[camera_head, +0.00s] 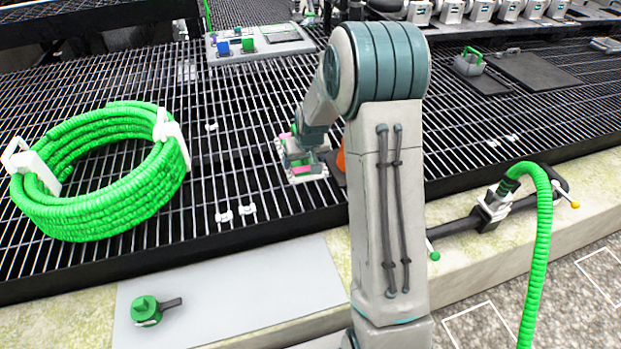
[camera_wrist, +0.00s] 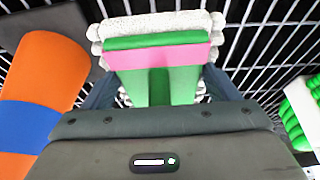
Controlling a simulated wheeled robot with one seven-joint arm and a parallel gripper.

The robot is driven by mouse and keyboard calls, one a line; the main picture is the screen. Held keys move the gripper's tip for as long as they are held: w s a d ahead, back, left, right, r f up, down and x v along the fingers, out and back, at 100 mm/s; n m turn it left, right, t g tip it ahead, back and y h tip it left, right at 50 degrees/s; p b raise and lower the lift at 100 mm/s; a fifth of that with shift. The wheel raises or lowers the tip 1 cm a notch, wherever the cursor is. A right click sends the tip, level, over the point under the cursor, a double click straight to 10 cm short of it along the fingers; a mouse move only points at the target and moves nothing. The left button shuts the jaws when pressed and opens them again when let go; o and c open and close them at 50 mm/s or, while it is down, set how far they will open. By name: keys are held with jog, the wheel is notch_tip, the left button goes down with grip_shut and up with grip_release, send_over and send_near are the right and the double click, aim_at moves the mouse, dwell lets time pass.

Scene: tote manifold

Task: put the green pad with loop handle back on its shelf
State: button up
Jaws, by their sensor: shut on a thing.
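My gripper (camera_head: 305,148) is shut on the green pad (camera_head: 307,172), low over the dark grating left of my arm. In the wrist view, my gripper (camera_wrist: 155,88) has its fingers on either side of the pad (camera_wrist: 160,42). The pad shows a green body, a pink band and rough white edges. My gripper hides its lower part, and I cannot make out its loop. I cannot tell whether it touches the grating. A grey piece with a green loop handle (camera_head: 470,60) sits at the back right. I cannot tell which surface is the shelf.
A green hose coil (camera_head: 105,195) lies on the grating at left. A grey tray (camera_head: 260,48) with blue and green blocks stands behind. An orange part with a blue band (camera_wrist: 40,75) is close beside my gripper. A green hose (camera_head: 541,250) arches at right. A green knob (camera_head: 146,309) sits in front.

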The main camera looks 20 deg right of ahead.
aim_at(305, 188)
notch_tip(305, 188, down, 8)
jog(key=shift+r+b, duration=0.15)
jog(key=shift+b, duration=0.75)
jog(key=o, duration=1.2)
